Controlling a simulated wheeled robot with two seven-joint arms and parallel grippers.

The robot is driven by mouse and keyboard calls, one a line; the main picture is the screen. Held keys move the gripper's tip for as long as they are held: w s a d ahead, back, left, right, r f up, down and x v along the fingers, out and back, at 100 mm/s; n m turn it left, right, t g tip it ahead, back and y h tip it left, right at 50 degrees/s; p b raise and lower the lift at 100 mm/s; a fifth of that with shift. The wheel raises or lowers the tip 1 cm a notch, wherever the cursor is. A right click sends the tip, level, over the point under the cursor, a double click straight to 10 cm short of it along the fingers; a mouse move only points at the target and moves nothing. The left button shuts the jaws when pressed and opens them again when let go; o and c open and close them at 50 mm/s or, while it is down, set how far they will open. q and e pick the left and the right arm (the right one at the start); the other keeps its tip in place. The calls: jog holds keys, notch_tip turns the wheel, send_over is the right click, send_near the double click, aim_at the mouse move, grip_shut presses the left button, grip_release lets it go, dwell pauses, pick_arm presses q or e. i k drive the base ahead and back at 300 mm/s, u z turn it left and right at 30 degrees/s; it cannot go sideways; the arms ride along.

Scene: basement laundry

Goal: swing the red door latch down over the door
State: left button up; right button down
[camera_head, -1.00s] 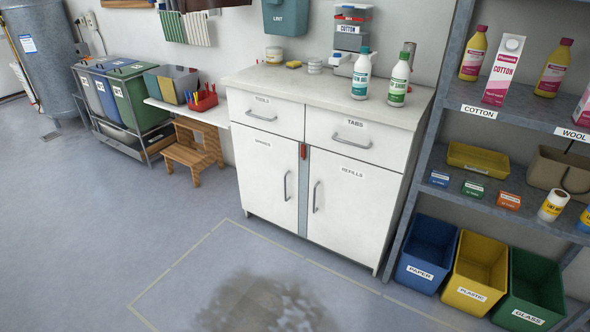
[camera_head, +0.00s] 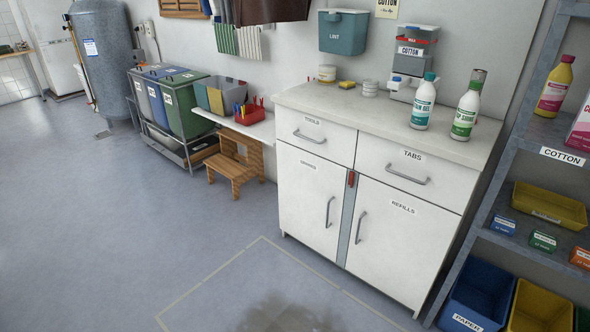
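A small red latch (camera_head: 351,179) sits at the top of the grey strip (camera_head: 348,222) between the two lower doors of the white cabinet. It looks upright, at the level just under the drawers. The left door (camera_head: 305,196) and the right door (camera_head: 400,245), labelled REFILLS, both look shut. Each door has a grey vertical bar handle near the middle strip. Neither of my grippers shows in the head view.
The floor in front of the cabinet is clear, with a taped outline (camera_head: 215,279) and a dark wet patch (camera_head: 290,314). A grey shelf rack (camera_head: 503,158) stands close on the right, with coloured bins below. A wooden step stool (camera_head: 236,172) and sorting bins (camera_head: 186,105) stand on the left.

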aim_at(352, 175)
jog(key=u, duration=0.45)
jog(key=i, duration=1.3)
jog(key=z, duration=0.25)
